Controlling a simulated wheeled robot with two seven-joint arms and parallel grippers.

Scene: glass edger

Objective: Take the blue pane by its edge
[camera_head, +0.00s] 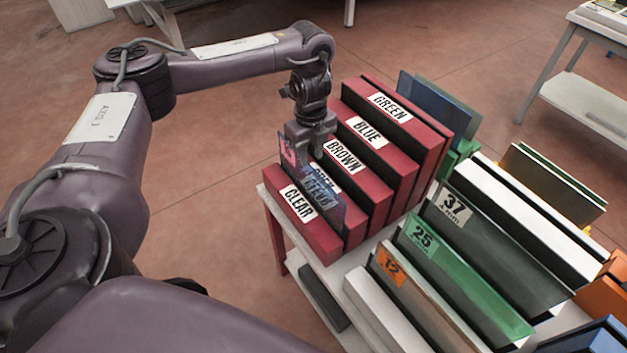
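A thin, see-through bluish pane (325,203) with a pink mark stands tilted among the red blocks, between the one labelled CLEAR (301,203) and those behind it. It partly covers a label. My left gripper (313,150) points down at the pane's upper edge, with its fingertips overlapping that edge. I cannot tell whether the fingers are closed on it. A darker blue pane (435,108) stands behind the red blocks, apart from the gripper. My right gripper is not in view.
Red blocks labelled BROWN (342,157), BLUE (368,133) and GREEN (391,107) stand close behind the gripper on a white-topped table (350,262). Numbered panes, such as the green 25 (470,285), stand close on the right. The floor at left is clear.

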